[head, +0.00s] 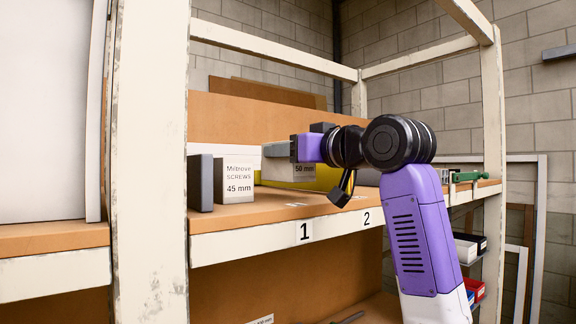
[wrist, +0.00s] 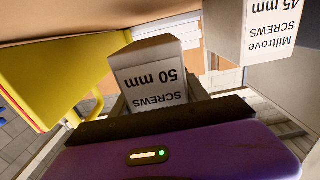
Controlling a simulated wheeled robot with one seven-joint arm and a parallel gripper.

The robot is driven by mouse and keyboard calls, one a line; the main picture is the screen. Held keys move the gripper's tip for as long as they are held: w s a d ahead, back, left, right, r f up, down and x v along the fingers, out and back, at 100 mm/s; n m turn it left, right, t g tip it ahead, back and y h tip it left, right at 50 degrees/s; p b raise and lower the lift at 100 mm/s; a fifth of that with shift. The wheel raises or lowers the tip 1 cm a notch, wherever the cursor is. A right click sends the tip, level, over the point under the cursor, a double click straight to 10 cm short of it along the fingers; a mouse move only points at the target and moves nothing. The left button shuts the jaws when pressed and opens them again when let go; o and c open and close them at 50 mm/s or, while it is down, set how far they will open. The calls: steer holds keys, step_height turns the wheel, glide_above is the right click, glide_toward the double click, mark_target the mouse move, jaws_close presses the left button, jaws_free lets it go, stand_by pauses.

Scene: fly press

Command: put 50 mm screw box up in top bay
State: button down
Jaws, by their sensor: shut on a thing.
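The 50 mm screw box (head: 304,170), grey with a white label, is at the upper shelf (head: 262,210), right of the 45 mm box. My gripper (head: 280,150) is shut on it. In the wrist view the 50 mm box (wrist: 150,72) sits between the jaws (wrist: 156,98), its label upside down in the picture. In the head view the box is upright, partly hidden by my gripper and wrist. I cannot tell whether its base touches the shelf.
The 45 mm screw box (head: 236,180) stands on the shelf to the left, with a dark grey block (head: 200,182) beside it. A yellow object (head: 325,179) is behind the held box. Green-handled tools (head: 466,176) lie at the right end. A white post (head: 150,160) stands left.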

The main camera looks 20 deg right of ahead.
mark_target(288, 168)
steer(key=shift+f, duration=1.5)
steer(key=c, duration=0.6)
jaws_free()
steer(key=shift+f, duration=0.15)
steer(key=b+v, duration=0.4)
steer(key=v, duration=0.8)
